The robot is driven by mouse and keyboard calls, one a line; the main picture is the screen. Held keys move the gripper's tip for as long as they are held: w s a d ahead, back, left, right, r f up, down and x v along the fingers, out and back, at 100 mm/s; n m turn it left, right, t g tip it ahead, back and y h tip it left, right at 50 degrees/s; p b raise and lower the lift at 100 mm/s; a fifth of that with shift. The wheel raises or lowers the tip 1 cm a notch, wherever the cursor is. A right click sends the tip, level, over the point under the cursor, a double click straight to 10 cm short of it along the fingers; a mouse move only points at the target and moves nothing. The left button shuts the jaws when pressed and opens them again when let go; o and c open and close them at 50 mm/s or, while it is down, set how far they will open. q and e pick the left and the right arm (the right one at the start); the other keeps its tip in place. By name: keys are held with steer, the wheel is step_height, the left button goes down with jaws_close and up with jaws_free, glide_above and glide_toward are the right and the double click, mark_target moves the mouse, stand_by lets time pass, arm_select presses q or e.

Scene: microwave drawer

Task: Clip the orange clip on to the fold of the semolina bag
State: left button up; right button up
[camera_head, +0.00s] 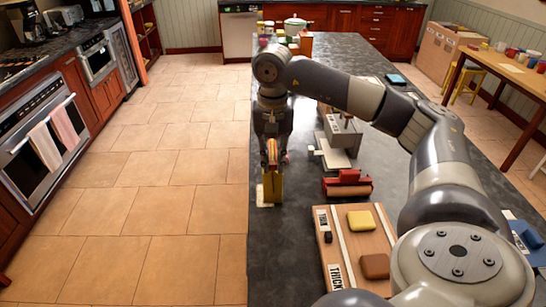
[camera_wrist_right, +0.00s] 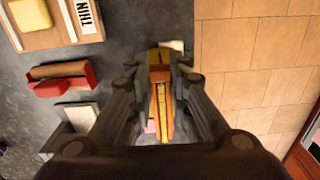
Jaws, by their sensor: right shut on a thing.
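My right gripper (camera_head: 272,138) points down over the left edge of the dark counter and is shut on the orange clip (camera_head: 272,152). In the right wrist view the orange clip (camera_wrist_right: 160,76) sits between the two fingers. A yellow bag (camera_head: 273,187), apparently the semolina bag, stands upright directly below the clip. In the wrist view the bag (camera_wrist_right: 160,56) shows beyond the clip, and a yellow strip lies between the clip's orange sides. Whether the clip grips the bag's fold or only overlaps it, I cannot tell. My left gripper is not in view.
A pale flat piece (camera_head: 264,204) lies under the bag near the counter edge. To the right are a red holder (camera_head: 347,187), a grey device (camera_head: 340,137) and a wooden board (camera_head: 338,240) with yellow and brown blocks. Tiled floor (camera_head: 180,205) is left of the counter.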

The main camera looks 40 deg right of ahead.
steer(key=shift+f+b, duration=0.4)
steer(key=shift+f, duration=0.1)
stand_by(0.5)
stand_by(0.3)
steer(key=o, duration=1.3)
steer(key=shift+c, duration=0.2)
steer(key=shift+r+p, duration=3)
steer(key=shift+r, duration=1.05)
steer(key=shift+f, duration=0.1)
